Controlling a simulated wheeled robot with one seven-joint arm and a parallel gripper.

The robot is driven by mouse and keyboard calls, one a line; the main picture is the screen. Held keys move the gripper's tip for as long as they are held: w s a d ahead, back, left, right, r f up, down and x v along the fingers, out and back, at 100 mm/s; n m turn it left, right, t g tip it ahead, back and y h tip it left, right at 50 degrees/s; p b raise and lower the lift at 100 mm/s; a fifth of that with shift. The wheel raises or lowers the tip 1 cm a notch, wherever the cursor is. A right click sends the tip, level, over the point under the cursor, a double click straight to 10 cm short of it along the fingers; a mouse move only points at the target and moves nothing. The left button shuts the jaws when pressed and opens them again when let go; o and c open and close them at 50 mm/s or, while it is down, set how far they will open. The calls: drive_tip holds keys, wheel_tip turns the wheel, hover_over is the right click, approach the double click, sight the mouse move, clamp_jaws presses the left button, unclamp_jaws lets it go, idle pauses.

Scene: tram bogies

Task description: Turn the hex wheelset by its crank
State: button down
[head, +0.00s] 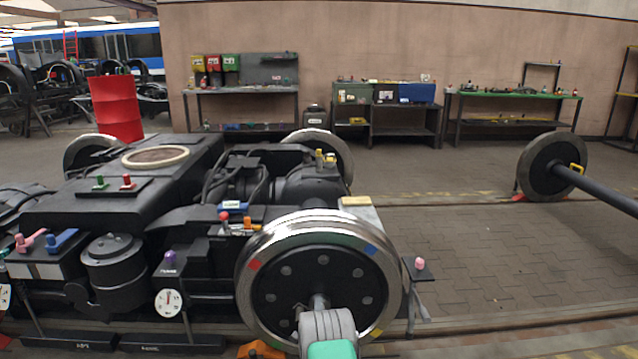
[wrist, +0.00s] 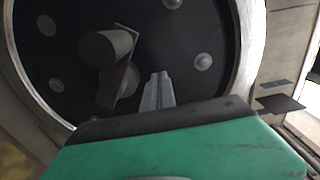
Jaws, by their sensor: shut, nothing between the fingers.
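The wheelset's near wheel (head: 283,292) has a shiny rim and a black face with a ring of grey bolts. Red, blue and yellow marks sit on its rim. In the wrist view the wheel's black face (wrist: 66,20) fills the top. The crank (wrist: 108,45) stands out from it as a grey cylinder with a flat arm slanting down. My gripper (wrist: 158,78) is shut and empty, with its fingertips just right of the crank arm. I cannot tell whether they touch the wheel. In the head view my arm hides my fingers and part of the crank.
The black bogie frame (head: 170,165) carries coloured knobs and gauges left of the wheel. A small stand with a pink knob (head: 420,263) is close on the right. A loose wheelset (head: 548,165) lies farther right. Paved floor (head: 460,235) between them is clear.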

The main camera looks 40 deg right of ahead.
sight(303, 310)
drive_tip(key=shift+w+a+f+b, duration=0.2)
drive_tip(key=shift+w+a+b, duration=0.3)
drive_tip(key=shift+a+b, duration=0.35)
drive_tip(key=shift+d, duration=0.1)
drive_tip(key=shift+w+a+f+b, duration=0.5)
drive_tip(key=shift+a+b, duration=0.2)
drive_tip(key=shift+b, duration=0.5)
drive_tip(key=shift+w+a+f+b, duration=0.45)
drive_tip(key=shift+a+b, duration=0.2)
drive_tip(key=shift+b, duration=0.5)
idle(0.8)
